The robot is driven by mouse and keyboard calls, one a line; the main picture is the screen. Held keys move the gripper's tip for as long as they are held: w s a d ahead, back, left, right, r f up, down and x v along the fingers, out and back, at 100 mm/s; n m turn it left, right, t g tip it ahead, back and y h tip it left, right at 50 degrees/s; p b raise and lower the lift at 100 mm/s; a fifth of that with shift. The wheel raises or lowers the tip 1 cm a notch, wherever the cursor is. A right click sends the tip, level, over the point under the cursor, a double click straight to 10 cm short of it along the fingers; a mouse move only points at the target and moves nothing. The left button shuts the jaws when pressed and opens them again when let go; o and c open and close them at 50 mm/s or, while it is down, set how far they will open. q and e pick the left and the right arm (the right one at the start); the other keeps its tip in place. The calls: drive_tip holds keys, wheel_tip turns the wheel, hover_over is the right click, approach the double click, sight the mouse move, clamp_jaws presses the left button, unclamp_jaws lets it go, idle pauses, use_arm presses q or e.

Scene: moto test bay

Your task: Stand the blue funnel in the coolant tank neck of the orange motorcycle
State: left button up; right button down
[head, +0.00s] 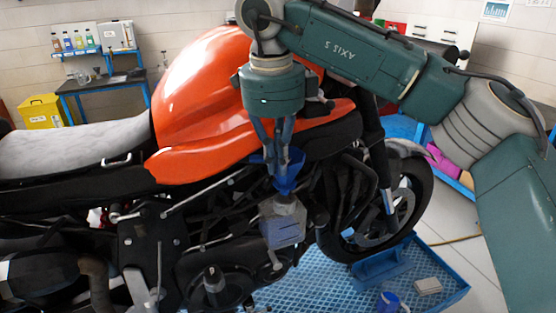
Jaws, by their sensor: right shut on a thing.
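The orange motorcycle (205,95) stands side-on across the head view. Its coolant tank (284,224) is a pale translucent box low on the near side, below the orange bodywork. My right gripper (279,155) reaches down from above, shut on the blue funnel (287,183). The funnel looks roughly upright, directly above the tank. Its lower end meets the tank's top in the picture. The tank neck is hidden or too small to make out, so I cannot tell whether the spout is inside it. My left gripper is not in view.
A blue tray (325,290) lies under the front wheel (400,205), with a blue cup (388,302) and a small pale box (428,286) on it. A bench (105,84) and yellow bin (42,110) stand at the back left. Dark engine parts and hoses crowd around the tank.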

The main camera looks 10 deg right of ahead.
sight(278, 177)
drive_tip(key=shift+f, duration=0.15)
idle(0.5)
drive_tip(key=shift+f+b, duration=0.6)
drive_tip(key=shift+f, duration=0.15)
drive_tip(key=shift+f, duration=0.25)
drive_tip(key=shift+f+b, duration=0.5)
drive_tip(key=shift+f, duration=0.25)
idle(0.6)
drive_tip(key=c, duration=1.8)
unclamp_jaws()
drive_tip(key=shift+c, duration=0.2)
